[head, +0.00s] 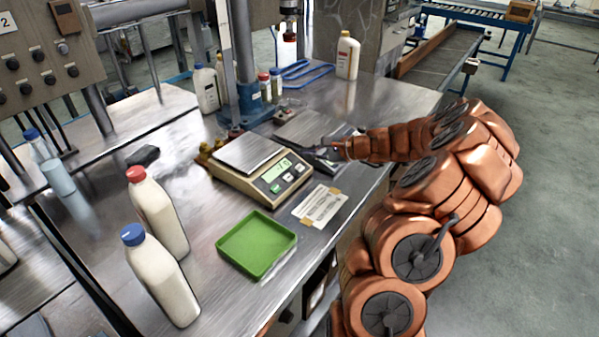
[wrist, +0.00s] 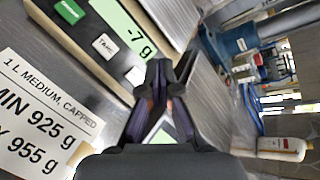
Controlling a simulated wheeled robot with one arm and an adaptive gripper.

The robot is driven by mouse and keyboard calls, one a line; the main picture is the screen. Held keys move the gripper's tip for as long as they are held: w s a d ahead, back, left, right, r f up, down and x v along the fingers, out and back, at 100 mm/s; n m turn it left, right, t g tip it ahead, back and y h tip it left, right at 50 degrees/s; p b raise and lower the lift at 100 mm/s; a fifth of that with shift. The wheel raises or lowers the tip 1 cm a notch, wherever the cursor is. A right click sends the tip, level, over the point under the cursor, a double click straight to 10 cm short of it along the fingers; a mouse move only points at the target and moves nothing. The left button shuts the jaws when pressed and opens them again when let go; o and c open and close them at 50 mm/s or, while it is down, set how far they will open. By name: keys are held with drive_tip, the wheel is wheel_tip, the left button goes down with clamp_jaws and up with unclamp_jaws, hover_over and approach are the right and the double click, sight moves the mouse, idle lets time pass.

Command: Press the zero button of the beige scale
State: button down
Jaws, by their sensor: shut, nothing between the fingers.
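The beige scale (head: 262,172) stands on the steel bench with a bare steel pan. Its green display reads -7 g in the wrist view (wrist: 135,30). Beside the display are a green button (wrist: 70,11), a white button marked TARE (wrist: 105,45) and another pale button (wrist: 136,76), whose label I cannot read. My gripper (head: 312,152) is shut and empty, just right of the beige scale's front panel in the head view. In the wrist view its fingertips (wrist: 166,76) show close beside the pale button; I cannot tell whether they touch.
A second, grey scale (head: 295,125) sits behind my gripper. A taped label card (head: 320,205) and a green tray (head: 257,243) lie in front of the beige scale. White bottles with red (head: 158,208) and blue (head: 160,272) caps stand at the left. A blue column stand (head: 247,95) rises behind.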

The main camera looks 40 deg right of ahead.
drive_tip(key=shift+w+a+f+b, duration=0.1)
drive_tip(key=shift+w+f+b, duration=0.15)
drive_tip(key=shift+f, duration=0.35)
drive_tip(key=shift+w+a+f+b, duration=0.1)
drive_tip(key=shift+w+f+b, duration=0.15)
drive_tip(key=shift+f, duration=0.35)
drive_tip(key=shift+w+f+b, duration=0.15)
drive_tip(key=shift+f+b, duration=0.15)
drive_tip(key=shift+f, duration=0.3)
drive_tip(key=shift+f, duration=0.15)
drive_tip(key=shift+w+f, duration=0.2)
drive_tip(key=shift+f, duration=0.05)
drive_tip(key=shift+w+a+f+b, duration=0.1)
drive_tip(key=shift+f+b, duration=0.3)
drive_tip(key=shift+b, duration=0.05)
idle(0.7)
drive_tip(key=shift+r, duration=0.2)
drive_tip(key=shift+s+r+p, duration=0.25)
drive_tip(key=shift+r+p, duration=0.25)
drive_tip(key=shift+r, duration=0.15)
drive_tip(key=r+p, duration=0.1)
drive_tip(key=s+r, duration=0.1)
drive_tip(key=r, duration=0.1)
drive_tip(key=r+p, duration=0.1)
drive_tip(key=shift+s+d+r+p, duration=0.25)
drive_tip(key=shift+s+d+p, duration=0.1)
idle(0.4)
